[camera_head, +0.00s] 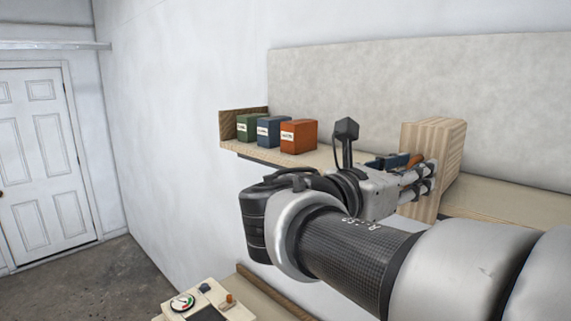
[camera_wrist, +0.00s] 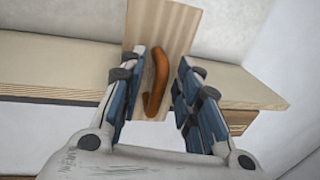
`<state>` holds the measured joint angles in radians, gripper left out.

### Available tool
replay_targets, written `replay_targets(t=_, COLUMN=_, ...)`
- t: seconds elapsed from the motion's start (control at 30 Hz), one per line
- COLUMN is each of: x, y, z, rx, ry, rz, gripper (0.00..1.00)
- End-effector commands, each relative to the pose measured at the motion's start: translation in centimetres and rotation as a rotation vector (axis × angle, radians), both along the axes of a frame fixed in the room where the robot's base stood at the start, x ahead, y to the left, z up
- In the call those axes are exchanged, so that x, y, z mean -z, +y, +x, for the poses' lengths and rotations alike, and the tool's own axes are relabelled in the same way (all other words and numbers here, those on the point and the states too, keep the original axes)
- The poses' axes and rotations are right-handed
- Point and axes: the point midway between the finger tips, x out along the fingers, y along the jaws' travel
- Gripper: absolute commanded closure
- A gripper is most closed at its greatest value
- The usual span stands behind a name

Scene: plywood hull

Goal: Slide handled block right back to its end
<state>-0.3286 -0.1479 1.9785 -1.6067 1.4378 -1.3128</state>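The handled block (camera_head: 437,140) is a pale, grained wooden block standing on the wall shelf (camera_head: 325,155), to the right of the boxes. Its curved orange-brown handle (camera_wrist: 158,80) shows on its face in the wrist view, where the block (camera_wrist: 165,28) rises behind it. My gripper (camera_wrist: 165,58) is open, with its blue-padded fingers on either side of the handle. The handle lies nearer the left finger, and a gap shows to the right finger. In the head view my gripper (camera_head: 405,165) is at the block's front, partly hiding the handle.
Green (camera_head: 247,127), blue (camera_head: 268,131) and orange (camera_head: 298,136) boxes stand at the shelf's left end, by an end board (camera_head: 229,122). Bare shelf lies between the orange box and the block, partly behind my arm. More bare shelf (camera_head: 500,203) extends right.

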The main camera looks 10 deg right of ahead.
Motion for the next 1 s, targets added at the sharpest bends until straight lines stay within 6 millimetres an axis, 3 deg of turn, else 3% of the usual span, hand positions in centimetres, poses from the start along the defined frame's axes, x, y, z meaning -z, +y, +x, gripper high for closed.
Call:
replay_targets(t=0.33, x=0.02, y=-0.44, z=0.21, rx=0.0, ry=0.0, rz=0.0, gripper=0.69)
replay_targets(t=0.8, x=0.02, y=-0.42, z=0.2, rx=0.001, ry=0.0, rz=0.0, gripper=1.0)
replay_targets(t=1.0, x=0.02, y=-0.42, z=0.18, rx=0.001, ry=0.0, rz=0.0, gripper=1.0)
